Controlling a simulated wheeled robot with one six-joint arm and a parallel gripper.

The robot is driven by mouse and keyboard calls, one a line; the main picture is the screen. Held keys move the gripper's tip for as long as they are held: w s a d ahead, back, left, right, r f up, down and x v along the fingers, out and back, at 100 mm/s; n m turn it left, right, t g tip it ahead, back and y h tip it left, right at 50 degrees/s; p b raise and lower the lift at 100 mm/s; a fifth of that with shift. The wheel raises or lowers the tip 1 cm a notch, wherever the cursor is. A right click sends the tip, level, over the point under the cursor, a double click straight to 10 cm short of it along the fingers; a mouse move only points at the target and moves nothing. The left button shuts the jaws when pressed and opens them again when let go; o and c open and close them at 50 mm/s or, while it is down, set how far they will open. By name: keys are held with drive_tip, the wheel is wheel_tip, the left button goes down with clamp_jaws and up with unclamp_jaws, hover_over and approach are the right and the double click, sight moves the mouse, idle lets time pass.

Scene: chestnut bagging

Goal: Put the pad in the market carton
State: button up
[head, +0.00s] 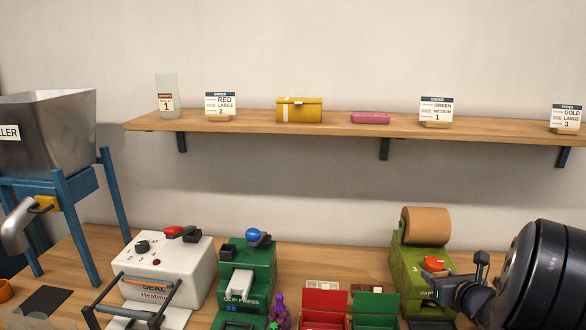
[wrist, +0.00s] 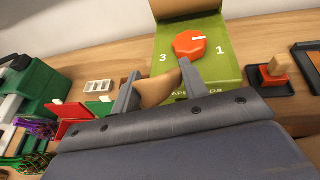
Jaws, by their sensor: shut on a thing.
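My gripper (wrist: 158,82) is shut on a tan paper pad (wrist: 155,93), which sits between its two fingers in the wrist view. Behind the pad stands the green paper machine (wrist: 222,62) with a red dial, numbers and a brown roll on top. In the head view my gripper is low at the right, close to this machine (head: 409,258); the pad cannot be made out there. A red open box (head: 324,302) and a green open box (head: 376,304) stand left of the machine. I cannot identify either as the market carton.
The white sealer (head: 165,270) and green clip press (head: 245,285) stand further left, beside the metal hopper (head: 45,130). A purple net bag (head: 280,312) is near the red box. A stamp (wrist: 274,75) stands on a black tray right of the machine. A shelf (head: 340,122) holds order cards.

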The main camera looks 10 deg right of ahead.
drive_tip(key=w+a+f+n+y, duration=0.1)
drive_tip(key=a, duration=0.8)
drive_tip(key=w+a+f+n+y, duration=0.1)
drive_tip(key=a+f+y, duration=0.1)
drive_tip(key=a, duration=0.7)
drive_tip(key=w+a+f+n+y, duration=0.1)
drive_tip(key=w+a+f+n, duration=0.1)
drive_tip(key=a, duration=0.7)
drive_tip(key=shift+a+f+g+y, duration=0.1)
drive_tip(key=shift+a+g+y, duration=0.1)
drive_tip(key=shift+g+y, duration=0.2)
drive_tip(key=shift+d, duration=0.1)
